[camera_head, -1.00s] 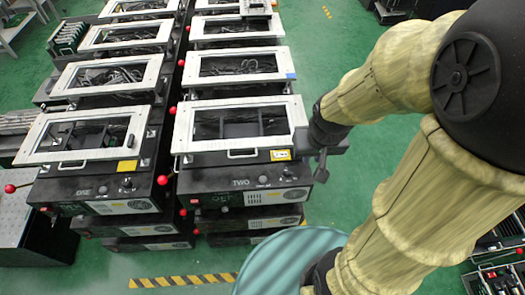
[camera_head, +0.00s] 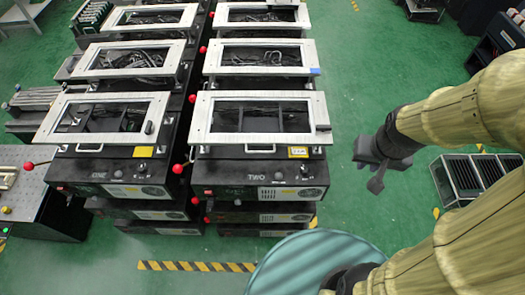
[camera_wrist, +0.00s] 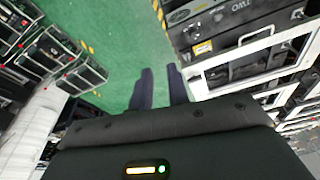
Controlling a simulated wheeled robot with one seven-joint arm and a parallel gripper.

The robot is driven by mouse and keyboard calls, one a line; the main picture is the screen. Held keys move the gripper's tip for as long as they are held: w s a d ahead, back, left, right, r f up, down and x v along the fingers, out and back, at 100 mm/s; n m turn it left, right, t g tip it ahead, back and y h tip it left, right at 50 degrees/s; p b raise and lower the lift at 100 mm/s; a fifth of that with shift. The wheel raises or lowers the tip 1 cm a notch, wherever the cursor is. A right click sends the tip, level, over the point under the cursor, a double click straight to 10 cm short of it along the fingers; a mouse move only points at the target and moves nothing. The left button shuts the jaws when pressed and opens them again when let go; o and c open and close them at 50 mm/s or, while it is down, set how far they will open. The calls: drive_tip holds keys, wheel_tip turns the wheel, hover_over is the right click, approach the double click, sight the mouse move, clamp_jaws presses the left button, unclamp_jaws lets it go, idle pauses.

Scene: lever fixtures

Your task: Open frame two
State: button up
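Frame two (camera_head: 200,118) is a light metal rectangular frame lying flat on the dark machine marked TWO (camera_head: 230,178). A thin handle (camera_head: 262,149) is on its front edge. A red ball knob (camera_head: 178,169) is at the machine's left front. Frame two (camera_wrist: 215,77) also shows at the right of the wrist view, with its handle (camera_wrist: 257,38). My gripper (camera_head: 372,165) is right of the machine, clear of it, above the floor. In the wrist view the fingers of my gripper (camera_wrist: 161,85) are apart, with only green floor between them.
The machine marked ONE (camera_head: 98,173) stands close on the left with a similar flat frame (camera_head: 50,122). More framed machines (camera_head: 262,55) stand in rows behind. A black slotted crate (camera_head: 470,178) stands on the floor at right. Green floor (camera_head: 350,90) is free between.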

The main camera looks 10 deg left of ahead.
sight(260, 152)
drive_tip(key=w+a+f+m+g+y+b, duration=0.1)
drive_tip(key=a+f+g+y+b, duration=0.3)
drive_tip(key=f, duration=0.8)
drive_tip(key=w+a+f+m+g+y+b, duration=0.1)
drive_tip(key=a+f+m+y+b, duration=0.15)
drive_tip(key=a+f+b, duration=0.65)
drive_tip(key=w+f+m+t+y+b, duration=0.1)
drive_tip(key=w+m+t+y+b, duration=0.2)
drive_tip(key=w+y, duration=0.6)
drive_tip(key=shift+w+d+m, duration=0.3)
drive_tip(key=shift+w+m, duration=0.05)
drive_tip(key=shift+m, duration=0.1)
drive_tip(key=shift+a, duration=0.1)
drive_tip(key=x, duration=0.5)
drive_tip(key=p+x, duration=0.1)
drive_tip(key=x, duration=0.5)
drive_tip(key=p+x, duration=0.1)
drive_tip(key=x, duration=0.5)
drive_tip(key=shift+w+a, duration=0.1)
drive_tip(key=shift+w, duration=0.2)
